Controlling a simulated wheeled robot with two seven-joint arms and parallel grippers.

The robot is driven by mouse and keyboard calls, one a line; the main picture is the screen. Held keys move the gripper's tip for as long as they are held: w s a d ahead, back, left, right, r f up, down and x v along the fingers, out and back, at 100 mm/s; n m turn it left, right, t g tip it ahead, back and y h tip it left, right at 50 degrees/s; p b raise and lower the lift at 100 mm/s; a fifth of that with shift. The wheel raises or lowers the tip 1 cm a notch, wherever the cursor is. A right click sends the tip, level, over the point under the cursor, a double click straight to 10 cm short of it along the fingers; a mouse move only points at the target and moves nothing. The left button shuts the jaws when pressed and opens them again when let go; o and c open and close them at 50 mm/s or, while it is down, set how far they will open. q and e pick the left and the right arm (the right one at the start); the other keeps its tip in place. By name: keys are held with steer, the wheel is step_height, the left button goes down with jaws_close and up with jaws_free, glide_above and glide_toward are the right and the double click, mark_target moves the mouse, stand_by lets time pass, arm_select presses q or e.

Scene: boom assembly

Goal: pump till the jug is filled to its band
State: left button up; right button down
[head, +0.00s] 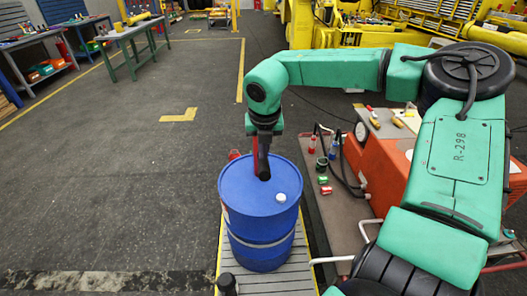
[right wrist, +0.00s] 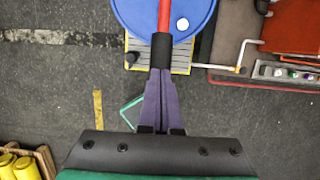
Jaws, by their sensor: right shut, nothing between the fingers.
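A blue drum (head: 245,190) with a white cap (head: 281,197) on its lid stands on a slatted platform (head: 283,284) in the head view. My right gripper (head: 263,172) points down over the drum lid, its fingers hard to separate there. In the right wrist view its purple fingers (right wrist: 160,82) are together. A red bar with a black grip (right wrist: 161,50) lies in line with their tips, and the bar runs over the drum (right wrist: 135,15). I cannot tell whether the tips touch the grip. I cannot make out a jug or its band. My left gripper is out of view.
An orange cart (head: 375,170) with small bottles and hoses stands right of the drum. Workbenches (head: 130,35) are at the back left, yellow machinery (head: 350,35) at the back. The floor left of the drum is clear.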

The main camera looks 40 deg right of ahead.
mark_target(264, 162)
steer(key=b+x, duration=0.3)
steer(key=shift+s+a+f, duration=0.2)
steer(key=shift+s+f, duration=0.1)
steer(key=shift+f, duration=0.2)
steer(key=w+d+p+v, duration=0.1)
steer(key=w+p+v, duration=0.1)
steer(key=p+v, duration=0.4)
steer(key=d+v, duration=0.1)
steer(key=v, duration=0.5)
steer(key=shift+w+a+r+p, duration=0.2)
steer(key=shift+p, duration=0.15)
